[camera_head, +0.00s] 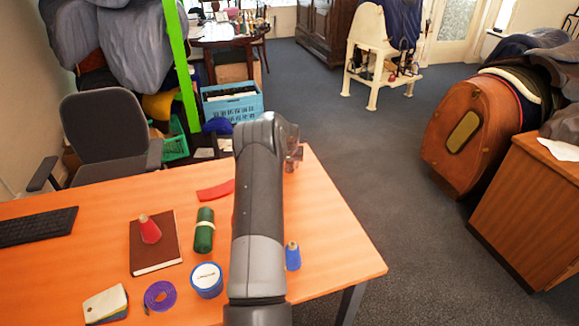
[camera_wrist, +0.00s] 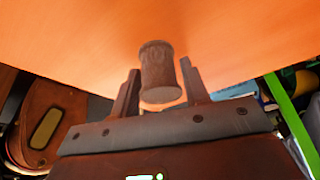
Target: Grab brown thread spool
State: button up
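The brown thread spool (camera_wrist: 158,75) shows in the wrist view, against the orange table top (camera_wrist: 230,35). My gripper (camera_wrist: 159,70) is open, with one finger on each side of the spool. Narrow gaps show between the fingers and the spool's sides, so it does not look clamped. In the head view my gripper (camera_head: 293,155) is over the far right part of the table, mostly hidden by my own arm. The spool cannot be made out clearly there.
A red cone spool (camera_head: 149,230) stands on a brown book (camera_head: 155,255). A green roll (camera_head: 204,231), a blue-and-white tin (camera_head: 206,280), purple tape (camera_head: 160,295) and a blue cone spool (camera_head: 292,257) are nearby. The table's right part is mostly clear.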

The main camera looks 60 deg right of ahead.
jog(key=c, duration=0.6)
jog(key=shift+r, duration=0.1)
